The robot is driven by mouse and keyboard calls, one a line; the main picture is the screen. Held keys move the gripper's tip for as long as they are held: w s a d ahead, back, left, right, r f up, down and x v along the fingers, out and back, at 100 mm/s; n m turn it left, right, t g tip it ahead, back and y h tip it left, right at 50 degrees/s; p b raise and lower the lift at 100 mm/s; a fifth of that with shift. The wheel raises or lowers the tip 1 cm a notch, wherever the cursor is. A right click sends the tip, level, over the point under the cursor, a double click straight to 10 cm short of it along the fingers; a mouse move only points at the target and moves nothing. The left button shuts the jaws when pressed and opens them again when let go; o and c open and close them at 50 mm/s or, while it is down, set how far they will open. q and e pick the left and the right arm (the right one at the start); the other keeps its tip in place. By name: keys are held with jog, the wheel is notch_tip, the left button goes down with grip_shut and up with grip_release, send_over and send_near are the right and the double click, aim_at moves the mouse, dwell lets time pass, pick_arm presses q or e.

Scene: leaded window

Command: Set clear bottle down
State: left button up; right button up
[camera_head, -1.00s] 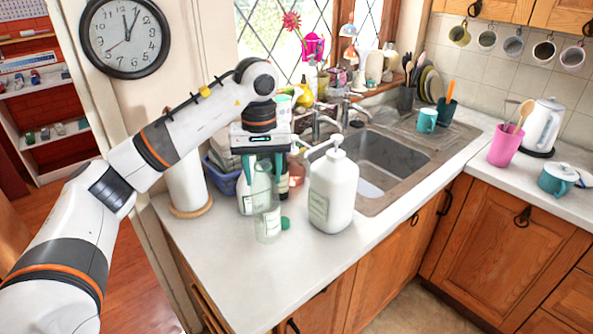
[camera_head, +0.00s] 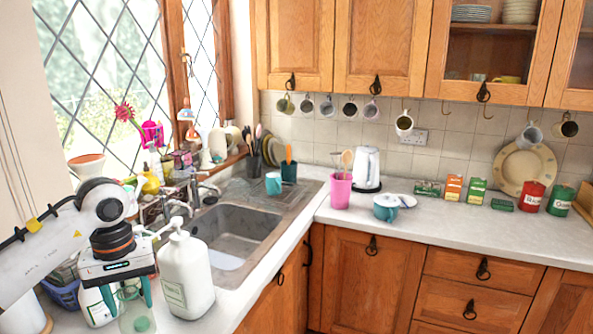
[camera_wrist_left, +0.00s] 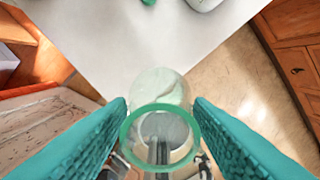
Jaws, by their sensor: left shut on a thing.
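The clear bottle (camera_head: 136,313) is see-through and stands upright at the bottom left of the head view, its lower part cut off by the frame. My left gripper (camera_head: 128,293) is shut on its upper part from above, with teal fingers on either side. In the left wrist view the bottle (camera_wrist_left: 160,88) shows between the fingers, with its green ring-shaped mouth nearest the camera. I cannot tell whether its base touches the white counter (camera_wrist_left: 150,35). My right gripper is not in view.
A white pump bottle (camera_head: 187,275) stands just right of the clear bottle. A white spray bottle (camera_head: 97,306) is close behind the gripper. The sink (camera_head: 235,235) lies beyond. The counter under the kettle (camera_head: 367,168) holds a pink cup (camera_head: 340,190) and teal pot (camera_head: 386,207).

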aim_at(151, 329)
pick_arm(q)
jog(key=s+d+f, duration=0.1)
jog(key=s+d+f+m, duration=0.1)
jog(key=d, duration=0.1)
jog(key=s+d+f+m, duration=0.1)
jog(key=shift+s+d+f, duration=0.1)
jog(key=shift+d+f, duration=0.25)
jog(key=s+d+f+m, duration=0.1)
jog(key=s+d, duration=0.1)
jog(key=s+d+f+m, duration=0.1)
jog(key=s+d+f, duration=0.1)
jog(key=s+d+f+m, duration=0.1)
jog(key=s, duration=0.1)
jog(key=shift+s+d+f+b, duration=0.15)
jog(key=shift+s+d+b, duration=0.15)
jog(key=shift+d, duration=0.1)
jog(key=shift+w, duration=0.1)
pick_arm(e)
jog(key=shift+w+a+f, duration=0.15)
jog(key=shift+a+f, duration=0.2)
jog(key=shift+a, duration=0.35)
